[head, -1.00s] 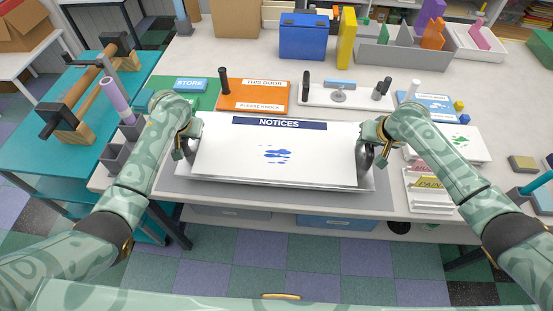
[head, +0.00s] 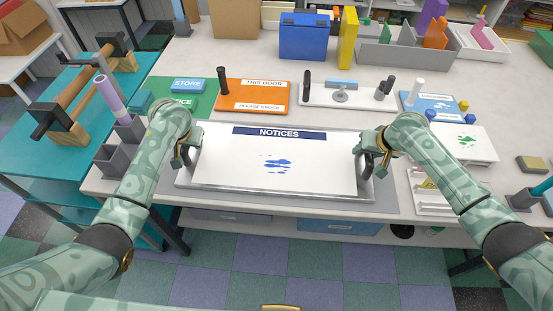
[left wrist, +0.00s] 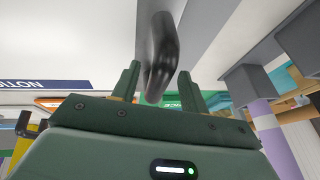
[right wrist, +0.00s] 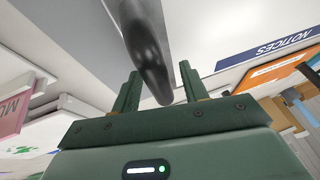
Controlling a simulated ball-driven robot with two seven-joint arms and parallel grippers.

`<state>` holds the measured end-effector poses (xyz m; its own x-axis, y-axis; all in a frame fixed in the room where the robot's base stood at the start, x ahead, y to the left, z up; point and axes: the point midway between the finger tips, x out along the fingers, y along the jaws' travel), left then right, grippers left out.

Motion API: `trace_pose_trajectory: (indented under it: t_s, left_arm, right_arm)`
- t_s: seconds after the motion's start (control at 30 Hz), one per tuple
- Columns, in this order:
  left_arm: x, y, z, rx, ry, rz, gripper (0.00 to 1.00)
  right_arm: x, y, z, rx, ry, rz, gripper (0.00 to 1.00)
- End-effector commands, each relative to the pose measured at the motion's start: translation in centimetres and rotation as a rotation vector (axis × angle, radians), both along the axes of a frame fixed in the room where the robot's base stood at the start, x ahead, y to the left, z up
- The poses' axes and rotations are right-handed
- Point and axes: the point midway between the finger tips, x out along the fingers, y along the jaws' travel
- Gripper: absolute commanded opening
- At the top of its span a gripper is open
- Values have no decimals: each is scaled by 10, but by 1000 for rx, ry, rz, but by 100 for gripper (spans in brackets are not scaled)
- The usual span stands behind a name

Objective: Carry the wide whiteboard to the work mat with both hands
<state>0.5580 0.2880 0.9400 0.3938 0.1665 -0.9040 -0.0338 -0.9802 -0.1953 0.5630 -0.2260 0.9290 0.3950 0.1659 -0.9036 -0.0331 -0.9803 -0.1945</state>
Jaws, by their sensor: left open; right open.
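The wide whiteboard (head: 225,165) has a silver frame, a dark blue NOTICES strip and a blue smudge. It lies flat on the grey work mat (head: 386,197), which shows past its right end and front edge. My left gripper (head: 182,158) is at the board's left end, open, with a black handle (left wrist: 162,58) between its two fingers in the left wrist view. My right gripper (head: 368,160) is at the right end, open, with the other black handle (right wrist: 148,55) between its fingers in the right wrist view. The fingers stand apart from both handles.
Behind the board are an orange door sign (head: 252,96), a green sign (head: 165,90) and a white plate with fittings (head: 345,98). Grey cups (head: 115,160) stand at the left. White trays (head: 430,200) lie at the right. The table's front edge is close.

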Motion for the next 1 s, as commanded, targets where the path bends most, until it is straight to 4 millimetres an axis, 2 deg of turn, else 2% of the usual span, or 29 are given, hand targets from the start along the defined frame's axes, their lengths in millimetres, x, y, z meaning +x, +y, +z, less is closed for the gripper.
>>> trace_pose_trajectory:
  t_s: [0.3,0.5,0.63,0.77,1.0]
  left_arm:
    - [-27,-13,65,-5,-6,1,44]
    - [-40,-18,92,-2,-3,2,44]
    - [-43,-18,99,0,-1,2,44]
    - [-43,-18,99,1,0,2,44]
    - [-43,-18,99,1,-1,1,44]
  right_arm:
    - [0,0,0,0,0,0,44]
    - [0,0,0,0,0,0,44]
    - [-1,-1,4,1,-1,0,44]
    - [-9,-4,21,0,-2,2,44]
    - [-31,-14,72,-2,-3,2,44]
